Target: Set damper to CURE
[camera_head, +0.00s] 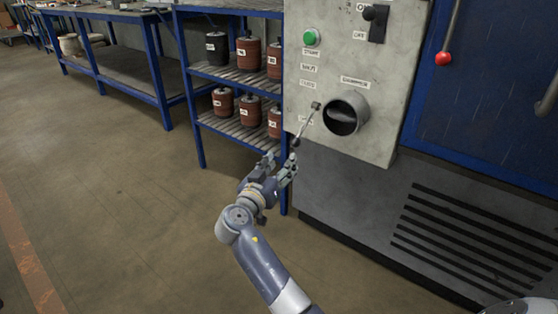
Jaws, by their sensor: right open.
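The damper lever (306,124) is a thin rod on the grey control panel (335,60). It slants down and left from its pivot, past the lowest label, and ends in a dark knob. Its pivot is just left of a round duct mouth (346,112) with a dark opening, under a damper label. Small labels run down the panel's left side; their words are too small to read surely. My right gripper (281,161) is open and empty, just below and left of the knob. I cannot tell whether a finger touches it. My left gripper is not in view.
A green button (311,37) and a black switch (376,22) sit higher on the panel. A blue shelf rack (198,127) with reddish-brown canisters (249,53) stands close left of the panel. A blue door (487,95) with a red-knobbed lever (444,57) is right. Floor at left is clear.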

